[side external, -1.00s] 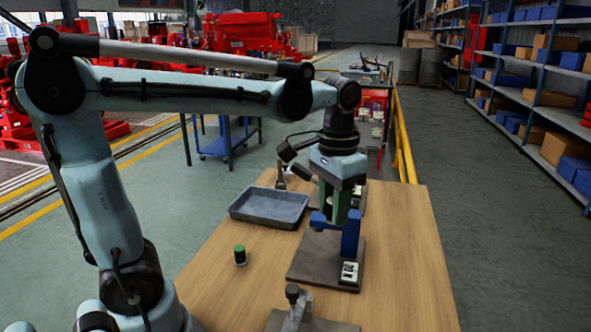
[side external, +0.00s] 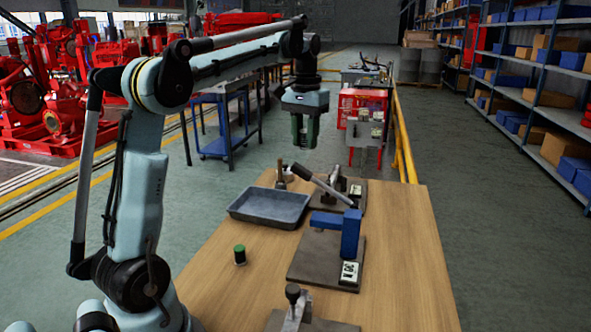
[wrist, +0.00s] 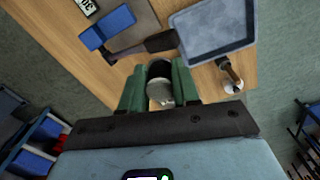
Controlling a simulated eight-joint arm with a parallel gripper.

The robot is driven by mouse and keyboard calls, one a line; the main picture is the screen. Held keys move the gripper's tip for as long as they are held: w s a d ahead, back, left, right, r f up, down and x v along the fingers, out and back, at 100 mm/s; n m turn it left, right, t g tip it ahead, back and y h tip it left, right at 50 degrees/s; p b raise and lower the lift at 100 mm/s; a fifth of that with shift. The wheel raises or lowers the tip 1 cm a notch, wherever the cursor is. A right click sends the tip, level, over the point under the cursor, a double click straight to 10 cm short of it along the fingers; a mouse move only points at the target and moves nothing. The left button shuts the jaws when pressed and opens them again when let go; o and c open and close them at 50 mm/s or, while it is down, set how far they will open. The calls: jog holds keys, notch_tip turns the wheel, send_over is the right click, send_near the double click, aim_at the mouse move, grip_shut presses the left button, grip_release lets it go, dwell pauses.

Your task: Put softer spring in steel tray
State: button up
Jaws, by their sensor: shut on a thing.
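My gripper (side external: 304,132) is raised high above the far part of the table, well clear of the surface. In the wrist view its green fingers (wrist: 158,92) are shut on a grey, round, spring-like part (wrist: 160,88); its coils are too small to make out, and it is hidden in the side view. The steel tray (side external: 268,206) is a shallow grey rectangle on the table, below and to the left of my gripper, and looks empty. The tray also shows at the upper right of the wrist view (wrist: 216,30).
A blue fixture (side external: 350,235) on a dark base plate stands right of the tray. A small green-topped cylinder (side external: 240,254) and a clamp (side external: 295,305) are nearer. A handled tool (side external: 281,175) stands behind the tray.

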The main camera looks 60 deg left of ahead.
jog(key=s+a+f+n, duration=0.1)
jog(key=s+a+n, duration=0.1)
jog(key=a, duration=0.5)
jog(key=s+a+f+n, duration=0.1)
jog(key=a+n, duration=0.1)
jog(key=a, duration=0.6)
send_over(270, 211)
notch_tip(270, 211, down, 13)
jog(key=shift+f+m, duration=0.3)
jog(key=shift+f, duration=0.35)
jog(key=shift+d, duration=0.1)
jog(key=shift+f, duration=3.6)
jog(key=shift+f, duration=0.35)
jog(key=o, duration=1.1)
notch_tip(270, 211, up, 7)
